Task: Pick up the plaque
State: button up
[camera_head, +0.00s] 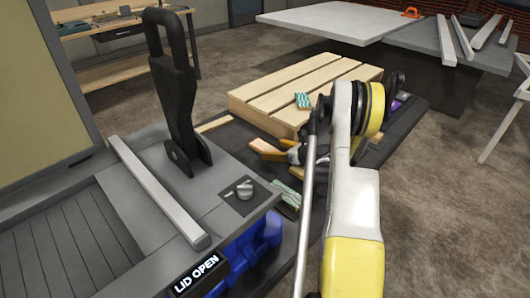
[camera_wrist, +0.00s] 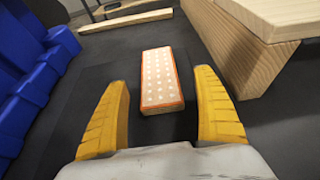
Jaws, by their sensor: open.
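A flat rectangular block, apparently the plaque (camera_wrist: 160,80), lies on the dark mat in the wrist view. It has orange edges and a pale face with rows of white dots. My gripper (camera_wrist: 165,95) is open, with one yellow finger on each side of the block's near end and gaps on both sides. I cannot tell how high the fingertips are above the mat. In the head view, my gripper (camera_head: 270,149) is low beside the wooden pallet, close to a small orange piece (camera_head: 260,144) that seems to be the same block.
A slatted wooden pallet (camera_head: 300,82) stands close to my gripper, with a green-and-white patterned piece (camera_head: 303,100) on it. Another green piece (camera_head: 288,193) lies nearer the console (camera_head: 240,215). Blue parts (camera_wrist: 40,80) line the left of the wrist view.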

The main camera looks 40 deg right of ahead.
aim_at(266, 148)
jog(key=b+x, duration=0.1)
jog(key=x, duration=0.3)
jog(key=shift+w+a+f+b, duration=0.1)
jog(key=shift+f+b, duration=0.05)
jog(key=shift+b, duration=0.25)
jog(key=c, duration=1.3)
